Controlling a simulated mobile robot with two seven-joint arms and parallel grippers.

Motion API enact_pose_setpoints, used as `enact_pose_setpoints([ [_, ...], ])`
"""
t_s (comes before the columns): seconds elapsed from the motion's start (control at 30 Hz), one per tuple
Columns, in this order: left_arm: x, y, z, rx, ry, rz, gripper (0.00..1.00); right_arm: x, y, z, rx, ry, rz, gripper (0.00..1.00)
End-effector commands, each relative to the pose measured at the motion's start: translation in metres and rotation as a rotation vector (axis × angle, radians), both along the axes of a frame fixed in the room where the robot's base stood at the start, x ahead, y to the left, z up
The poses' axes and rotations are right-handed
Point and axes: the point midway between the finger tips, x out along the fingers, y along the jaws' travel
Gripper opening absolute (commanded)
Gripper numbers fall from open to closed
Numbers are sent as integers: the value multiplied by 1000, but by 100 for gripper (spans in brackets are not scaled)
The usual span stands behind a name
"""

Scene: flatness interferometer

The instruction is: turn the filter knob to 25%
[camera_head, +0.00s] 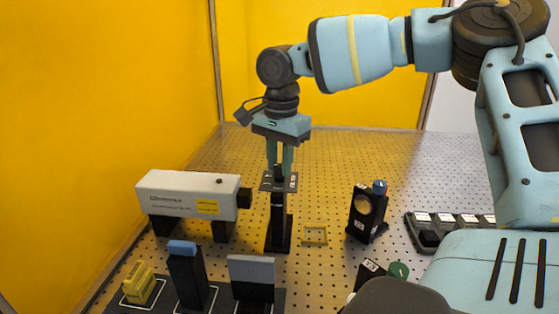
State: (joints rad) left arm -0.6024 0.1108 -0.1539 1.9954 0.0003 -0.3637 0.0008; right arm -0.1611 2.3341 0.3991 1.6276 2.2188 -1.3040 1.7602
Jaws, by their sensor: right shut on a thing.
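My right gripper (280,169) points straight down from above and is shut on a small dark knob at the top of a black post (278,215). The fingers hide most of the knob. A dark square plate (267,183) with small white marks lies around the knob, just below the fingertips. The marks are too small to read, so I cannot tell the knob's setting. My left gripper is not in view.
A white laser-like box (185,190) stands left of the post. A black mount with a blue knob (379,187) stands to the right. A yellow square frame (315,235) lies beside the post. Several parts stand on a dark mat in front. The perforated table (360,150) is clear behind.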

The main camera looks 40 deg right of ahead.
Motion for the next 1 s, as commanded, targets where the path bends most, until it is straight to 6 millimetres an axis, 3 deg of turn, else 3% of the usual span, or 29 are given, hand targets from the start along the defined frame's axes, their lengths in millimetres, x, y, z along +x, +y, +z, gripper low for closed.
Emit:
enact_pose_setpoints([
  [0.33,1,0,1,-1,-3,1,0,1,-1,2,-2,-6,-126,0],
  [0.83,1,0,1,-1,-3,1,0,1,-1,2,-3,-6,-144,0],
  [0.87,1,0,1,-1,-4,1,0,1,-1,2,-3,-6,-144,24],
  [1.0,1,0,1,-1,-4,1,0,1,0,2,-2,-4,-143,43],
])
